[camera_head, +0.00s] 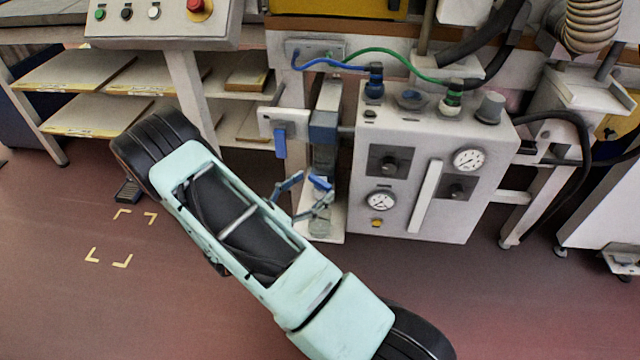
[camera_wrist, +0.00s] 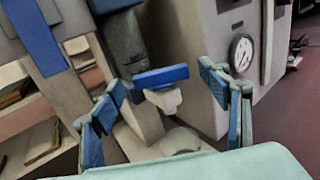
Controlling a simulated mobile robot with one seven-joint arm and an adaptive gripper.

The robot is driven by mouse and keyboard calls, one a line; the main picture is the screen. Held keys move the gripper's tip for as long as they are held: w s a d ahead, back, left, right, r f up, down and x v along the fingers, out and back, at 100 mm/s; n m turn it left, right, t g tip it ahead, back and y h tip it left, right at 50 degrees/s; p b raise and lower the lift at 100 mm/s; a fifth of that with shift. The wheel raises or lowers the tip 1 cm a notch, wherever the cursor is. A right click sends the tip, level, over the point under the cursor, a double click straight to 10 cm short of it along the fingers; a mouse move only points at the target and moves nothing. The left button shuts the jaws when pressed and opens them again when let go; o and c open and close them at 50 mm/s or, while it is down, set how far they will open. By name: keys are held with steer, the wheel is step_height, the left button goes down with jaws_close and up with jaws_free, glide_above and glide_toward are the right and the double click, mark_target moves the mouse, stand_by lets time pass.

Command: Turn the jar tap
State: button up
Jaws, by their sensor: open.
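The jar tap's blue handle (camera_wrist: 160,77) lies crosswise in the middle of the wrist view, with a pale spout (camera_wrist: 165,101) below it. In the head view the blue handle (camera_head: 320,182) shows low beside the grey cabinet, partly behind my gripper. A dark, clear-walled jar (camera_wrist: 124,42) stands above it, upright. My gripper (camera_wrist: 162,84) is open, with one blue-padded finger on each side of the handle, neither seen touching it. In the head view my gripper (camera_head: 305,194) reaches toward the tap from the lower left.
A grey cabinet (camera_head: 430,125) with gauges stands close right of the tap. Another blue lever (camera_head: 280,142) hangs on a white plate to the left. A pale ledge (camera_head: 334,236) lies below the tap.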

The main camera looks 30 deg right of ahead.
mark_target(318, 183)
steer(key=shift+x, duration=1.75)
steer(key=c, duration=1.2)
